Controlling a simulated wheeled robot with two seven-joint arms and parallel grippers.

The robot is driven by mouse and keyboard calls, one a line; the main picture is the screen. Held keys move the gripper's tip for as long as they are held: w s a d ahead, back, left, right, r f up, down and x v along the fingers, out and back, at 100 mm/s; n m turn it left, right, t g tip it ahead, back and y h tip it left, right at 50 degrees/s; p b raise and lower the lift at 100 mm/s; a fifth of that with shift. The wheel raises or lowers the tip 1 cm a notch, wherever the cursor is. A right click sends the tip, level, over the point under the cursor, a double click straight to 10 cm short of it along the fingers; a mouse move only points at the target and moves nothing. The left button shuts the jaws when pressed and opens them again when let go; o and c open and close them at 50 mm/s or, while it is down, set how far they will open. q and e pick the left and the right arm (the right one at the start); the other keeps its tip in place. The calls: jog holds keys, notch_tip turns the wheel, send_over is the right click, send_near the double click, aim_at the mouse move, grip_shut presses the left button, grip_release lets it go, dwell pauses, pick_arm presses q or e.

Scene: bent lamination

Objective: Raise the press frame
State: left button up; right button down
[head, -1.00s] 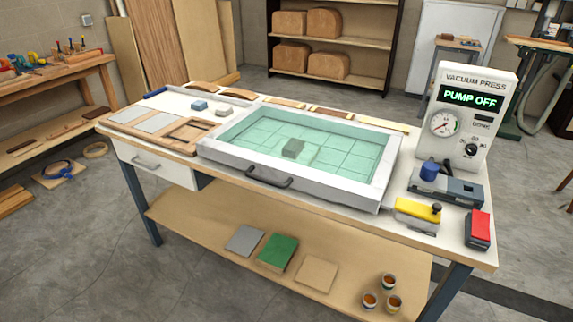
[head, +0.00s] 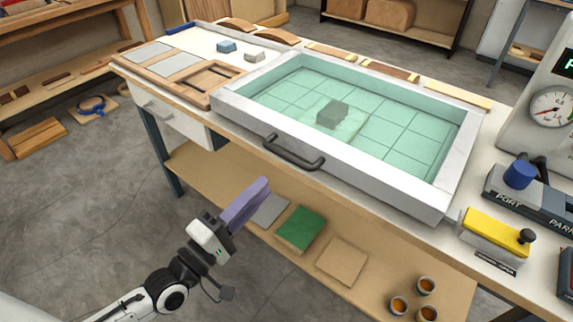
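The press frame (head: 352,178) is a white rectangular frame with a see-through green membrane (head: 285,95). It lies flat on the workbench. A dark handle (head: 293,152) is fixed to its front side. A dark grey block (head: 332,115) shows under the membrane near the middle. My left gripper (head: 255,192), with purple fingers, is in front of the bench, below and left of the handle and apart from it. The fingers overlap in this view, so their opening cannot be made out. My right gripper is out of view.
The white bench top (head: 200,50) carries wooden frames (head: 208,82) at left and a yellow switch box (head: 495,233) at right. The lower shelf (head: 385,262) holds a green block (head: 301,228) and several small cups. The bench's front edge lies above my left gripper.

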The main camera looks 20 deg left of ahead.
aim_at(286, 154)
pick_arm(q)
jog(key=shift+n, duration=0.3)
jog(key=x, duration=0.6)
jog(key=r+p+x, duration=0.1)
jog(key=x, duration=0.2)
jog(key=shift+w+a, duration=0.1)
jog(key=shift+a, duration=0.15)
jog(key=shift+w+d+r, duration=0.15)
jog(key=shift+w+d, duration=0.1)
jog(key=shift+w, duration=0.45)
jog(key=shift+c, duration=0.4)
grip_shut()
